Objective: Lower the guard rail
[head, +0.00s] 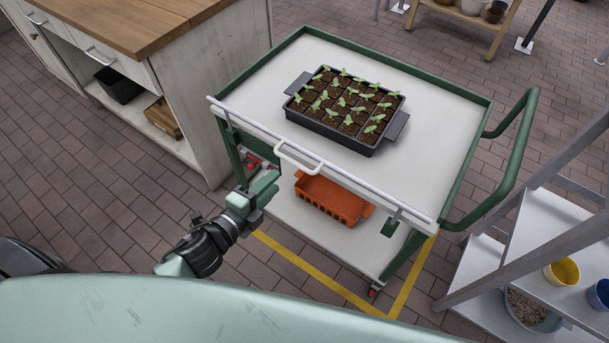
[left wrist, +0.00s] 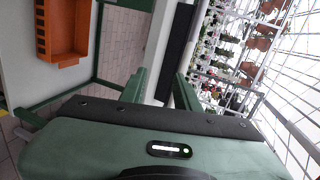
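The guard rail (head: 355,185) is a long white bar along the near side of a green-framed cart (head: 262,68), raised at about the level of its white top. A white loop handle (head: 300,160) sticks out from its middle. My left gripper (head: 272,186) is just below and left of the handle in the head view, apart from it. In the left wrist view its two green fingers (left wrist: 160,85) are spread, with nothing held between them. A pale strip shows beyond them, but I cannot tell whether it is the rail. My right gripper is not in view.
A black seedling tray (head: 350,140) stands on the cart top. An orange crate (head: 335,198) is on the lower shelf and also shows in the left wrist view (left wrist: 65,30). A wooden-topped cabinet (head: 200,80) is at left, a grey shelf stand (head: 540,235) at right.

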